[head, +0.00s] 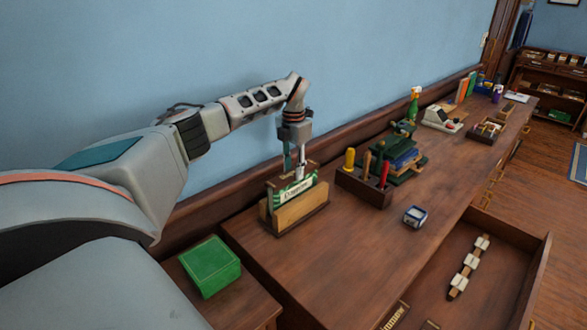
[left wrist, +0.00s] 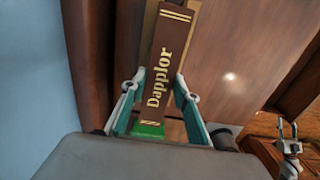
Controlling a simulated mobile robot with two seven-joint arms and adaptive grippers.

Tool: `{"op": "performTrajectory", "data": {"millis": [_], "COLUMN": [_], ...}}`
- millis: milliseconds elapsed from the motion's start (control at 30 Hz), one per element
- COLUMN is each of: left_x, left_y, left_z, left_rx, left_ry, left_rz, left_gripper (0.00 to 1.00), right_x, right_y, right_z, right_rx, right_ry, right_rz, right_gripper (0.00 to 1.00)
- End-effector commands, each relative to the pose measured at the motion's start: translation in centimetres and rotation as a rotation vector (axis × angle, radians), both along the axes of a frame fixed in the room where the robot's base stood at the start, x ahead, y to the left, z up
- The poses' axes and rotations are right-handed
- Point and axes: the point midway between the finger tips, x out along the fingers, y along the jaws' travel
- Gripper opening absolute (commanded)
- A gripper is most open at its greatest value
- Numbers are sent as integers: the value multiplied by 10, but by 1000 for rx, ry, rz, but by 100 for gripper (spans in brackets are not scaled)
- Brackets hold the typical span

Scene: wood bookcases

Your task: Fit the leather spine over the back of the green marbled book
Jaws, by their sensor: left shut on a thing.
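The brown leather spine (left wrist: 164,70), with gold "Dapplor" lettering and gold bands, lies between the fingers of my left gripper (left wrist: 158,98) in the left wrist view. The fingers are shut on it. A green patch, likely the green marbled book (left wrist: 148,130), shows at its near end; most of the book is hidden there. In the head view my left gripper (head: 295,172) points down at a green-and-white lettered piece (head: 299,190) in a wooden stand (head: 300,210). I cannot tell how fully the spine covers the book. What seems my right gripper (left wrist: 288,142) shows small, with fingers apart.
A dark tool holder (head: 362,188) with coloured handles stands right of the stand. A green press-like piece (head: 400,160) is behind it, and a small jar (head: 415,215) in front. A green box (head: 210,265) lies at left. An open drawer (head: 515,240) juts out at right.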

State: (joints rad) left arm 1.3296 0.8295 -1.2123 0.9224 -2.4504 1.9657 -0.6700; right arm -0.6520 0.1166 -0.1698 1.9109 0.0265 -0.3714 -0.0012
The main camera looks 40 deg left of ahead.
Motion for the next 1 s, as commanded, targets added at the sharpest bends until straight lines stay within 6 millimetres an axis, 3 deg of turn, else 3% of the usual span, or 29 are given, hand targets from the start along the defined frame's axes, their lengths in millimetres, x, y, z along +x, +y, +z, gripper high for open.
{"op": "performTrajectory", "data": {"millis": [500,533,567,1000], "left_x": [0,0,0,0], "left_y": [0,0,0,0], "left_z": [-12,-12,-12,-6], "left_rx": [-1,0,0,0], "left_ry": [1,1,1,-1], "left_rz": [1,1,1,-1], "left_gripper": [14,38,45,47], "right_x": [-2,-2,-3,-3], "right_y": [-2,-2,-2,0], "right_z": [-2,-2,-2,-2], "right_rx": [-6,-6,-5,-3], "right_ry": [4,4,5,5], "right_rz": [5,5,6,7], "right_gripper": [40,40,40,40]}}
